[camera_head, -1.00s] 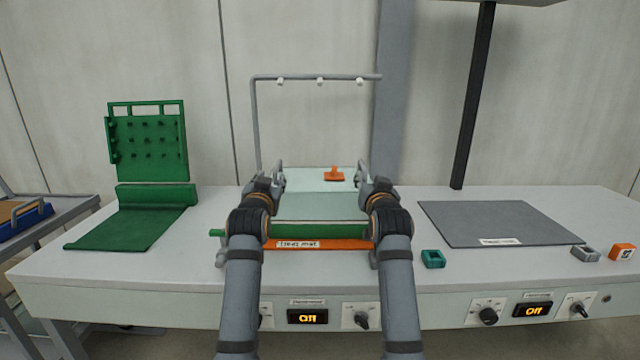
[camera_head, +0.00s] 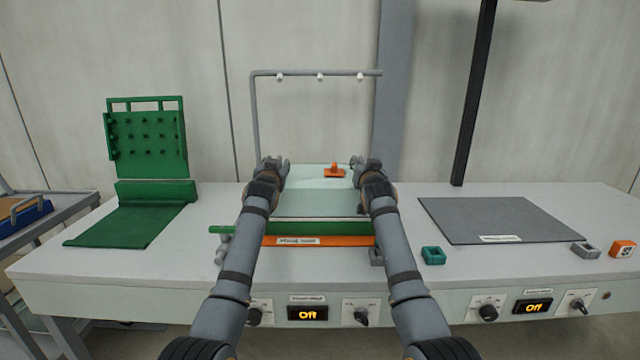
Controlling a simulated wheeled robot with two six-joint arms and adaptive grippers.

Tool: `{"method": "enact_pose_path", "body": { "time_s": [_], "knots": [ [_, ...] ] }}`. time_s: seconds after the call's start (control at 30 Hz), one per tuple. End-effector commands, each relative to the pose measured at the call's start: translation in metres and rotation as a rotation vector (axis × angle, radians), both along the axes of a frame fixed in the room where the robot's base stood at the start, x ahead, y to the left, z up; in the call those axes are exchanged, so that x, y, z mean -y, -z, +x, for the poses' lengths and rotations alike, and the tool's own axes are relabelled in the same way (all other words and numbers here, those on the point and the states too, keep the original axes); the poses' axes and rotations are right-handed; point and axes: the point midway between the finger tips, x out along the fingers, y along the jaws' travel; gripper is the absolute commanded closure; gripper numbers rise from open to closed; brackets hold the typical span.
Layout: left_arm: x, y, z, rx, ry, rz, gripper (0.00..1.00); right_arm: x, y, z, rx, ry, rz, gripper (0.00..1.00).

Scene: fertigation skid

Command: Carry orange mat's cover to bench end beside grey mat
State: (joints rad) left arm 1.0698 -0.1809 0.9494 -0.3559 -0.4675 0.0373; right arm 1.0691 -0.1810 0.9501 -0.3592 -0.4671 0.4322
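The orange mat (camera_head: 350,240) shows as a strip along the front of the middle station, with a white label on it. A pale, glassy green panel, seemingly its cover (camera_head: 318,203), lies behind a green bar, with an orange knob-like piece (camera_head: 334,171) near its far right. My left gripper (camera_head: 273,163) is at the panel's far left side and my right gripper (camera_head: 367,165) at its far right side. Both look open, with fingers apart; contact with the panel cannot be told. The grey mat (camera_head: 490,218) lies flat on the right of the bench (camera_head: 590,205).
A grey pipe frame (camera_head: 256,120) stands behind the panel. A green mat (camera_head: 130,227) and upright green rack lie left. A teal block (camera_head: 433,255), a grey block (camera_head: 585,251) and an orange block (camera_head: 622,249) sit near the front edge. A dark post rises behind the grey mat.

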Motion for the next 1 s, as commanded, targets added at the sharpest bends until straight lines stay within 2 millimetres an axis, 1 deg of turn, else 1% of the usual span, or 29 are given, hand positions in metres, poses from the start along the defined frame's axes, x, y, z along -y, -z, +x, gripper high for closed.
{"method": "enact_pose_path", "body": {
  "time_s": [0.23, 0.27, 0.53, 1.0],
  "knots": [
    [0.0, -0.0003, 0.0003, 0.001, 0.0, 0.0, 0.61, 0.0002, 0.0, 0.0003, 0.0, 0.0, 0.0, 0.61],
    [-0.0001, -0.0002, 0.0003, 0.001, 0.0, 0.0, 0.63, 0.0002, 0.0001, 0.0003, 0.0, 0.0, 0.0, 0.63],
    [0.0, -0.0002, 0.0001, 0.0, 0.0, 0.001, 1.0, 0.0002, 0.0002, 0.0002, 0.0, 0.0, 0.0, 1.0],
    [0.0003, -0.0016, 0.0, 0.002, 0.0, 0.001, 1.0, 0.0005, -0.0011, 0.0002, 0.001, 0.001, 0.0, 1.0]
  ]
}}
